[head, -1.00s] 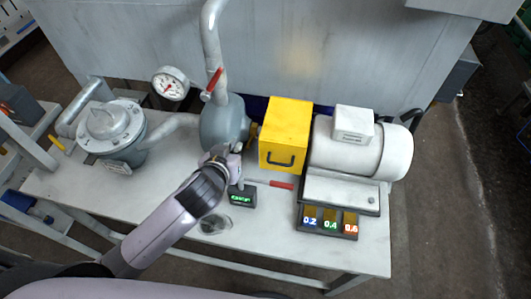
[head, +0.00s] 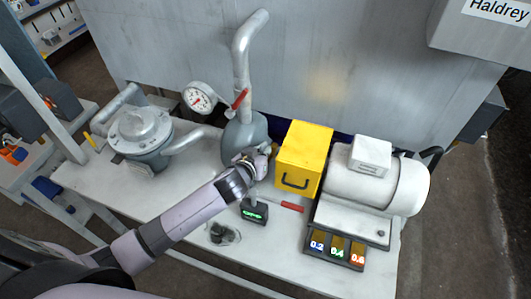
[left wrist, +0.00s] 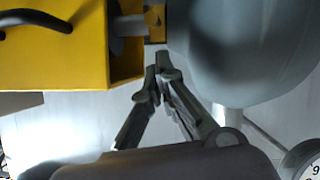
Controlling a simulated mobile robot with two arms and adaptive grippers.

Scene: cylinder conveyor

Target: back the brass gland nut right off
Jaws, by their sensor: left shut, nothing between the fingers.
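The brass gland nut (left wrist: 155,20) shows in the left wrist view, on the shaft between the yellow guard box (left wrist: 70,50) and the rounded grey pump body (left wrist: 240,45). In the head view, my left gripper (head: 265,160) is at the gap between the pump body (head: 243,132) and the yellow guard box (head: 304,156), and mostly hides the nut there. In the left wrist view, the gripper's fingertips (left wrist: 159,72) are together and empty, appearing just below the nut and apart from it. My right gripper is not in view.
A grey motor (head: 370,182) stands right of the guard. In front are a tray with numbered bins (head: 337,250), a red-handled tool (head: 292,207) and a small green readout (head: 254,211). A pressure gauge (head: 198,98) and a valve with a red lever (head: 239,98) are behind.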

